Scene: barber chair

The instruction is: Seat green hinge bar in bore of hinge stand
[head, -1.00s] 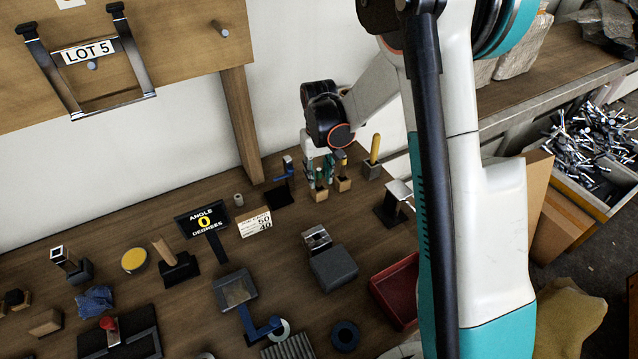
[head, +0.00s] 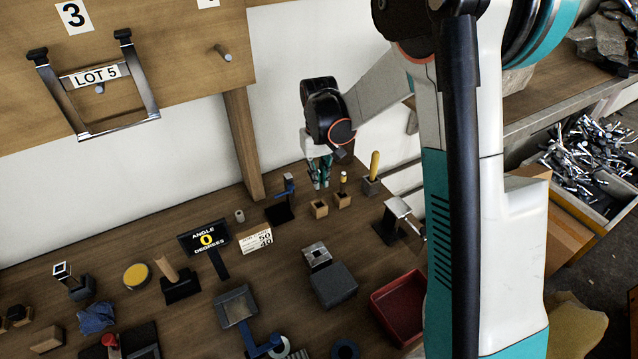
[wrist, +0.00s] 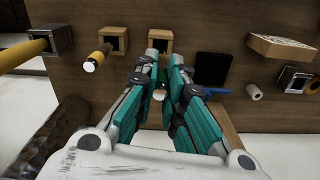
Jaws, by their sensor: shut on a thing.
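My gripper (head: 320,180) is raised over the back of the wooden bench, near a small wooden block (head: 319,208) with an open square hole. I cannot tell for certain which fixture is the hinge stand. A black-based stand with a blue arm (head: 285,195) is just left of the gripper.
A second wooden block (head: 342,200) holds a yellow-topped rod, and a grey block (head: 370,187) holds a tall yellow rod. A metal piece on a black stand (head: 397,215), an angle display (head: 204,238) and a red tray (head: 402,305) are nearby.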

